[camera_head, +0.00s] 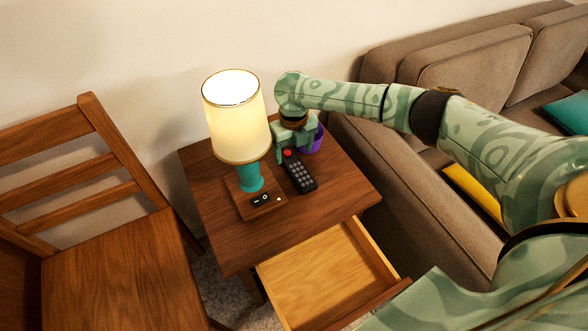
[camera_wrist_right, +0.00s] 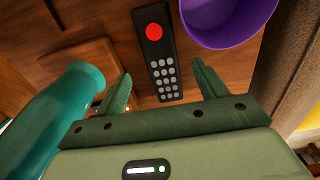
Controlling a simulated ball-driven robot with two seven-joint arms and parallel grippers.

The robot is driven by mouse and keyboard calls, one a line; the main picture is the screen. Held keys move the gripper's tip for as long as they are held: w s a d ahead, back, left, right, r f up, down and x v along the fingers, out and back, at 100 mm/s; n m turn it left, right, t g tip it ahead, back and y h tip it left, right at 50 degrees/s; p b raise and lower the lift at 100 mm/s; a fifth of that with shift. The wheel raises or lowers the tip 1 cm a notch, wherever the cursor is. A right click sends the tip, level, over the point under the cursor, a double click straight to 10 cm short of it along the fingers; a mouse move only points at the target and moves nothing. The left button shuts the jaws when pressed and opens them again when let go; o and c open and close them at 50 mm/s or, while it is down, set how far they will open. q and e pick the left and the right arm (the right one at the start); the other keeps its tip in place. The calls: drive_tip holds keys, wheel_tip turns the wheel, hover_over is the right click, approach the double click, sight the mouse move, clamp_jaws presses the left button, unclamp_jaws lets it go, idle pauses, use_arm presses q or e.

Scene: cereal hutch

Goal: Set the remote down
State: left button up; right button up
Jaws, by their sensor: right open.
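The remote (camera_head: 299,172) is black with a red button and grey keys. It lies on the wooden side table (camera_head: 228,232), to the right of the lamp. In the right wrist view the remote (camera_wrist_right: 158,58) lies ahead of my right gripper (camera_wrist_right: 162,90), whose two fingers are spread with the remote's near end between or just beyond them. My right gripper (camera_head: 285,150) is open over the remote's far end in the head view; its exact height above the table is hard to tell. My left gripper is not in view.
A lit lamp (camera_head: 236,115) with a teal base stands left of the remote, and a purple bowl or cup (camera_head: 318,138) stands behind it to the right. The table's drawer (camera_head: 320,275) is open and looks empty. A wooden chair (camera_head: 110,265) is left, a brown sofa (camera_head: 390,190) right.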

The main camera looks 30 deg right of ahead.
sight(294, 164)
wheel_tip(294, 164, down, 5)
drive_tip(key=b, duration=0.2)
drive_tip(key=shift+s+f+b, duration=0.1)
drive_tip(key=shift+s+b, duration=0.05)
drive_tip(key=shift+b, duration=0.15)
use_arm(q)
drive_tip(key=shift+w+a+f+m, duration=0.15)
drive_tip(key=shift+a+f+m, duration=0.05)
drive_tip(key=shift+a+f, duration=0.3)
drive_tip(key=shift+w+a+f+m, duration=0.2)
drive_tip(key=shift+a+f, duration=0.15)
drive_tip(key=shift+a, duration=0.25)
use_arm(e)
drive_tip(key=c, duration=1.1)
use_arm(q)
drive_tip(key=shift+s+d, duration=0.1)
use_arm(e)
drive_tip(key=shift+r, duration=0.25)
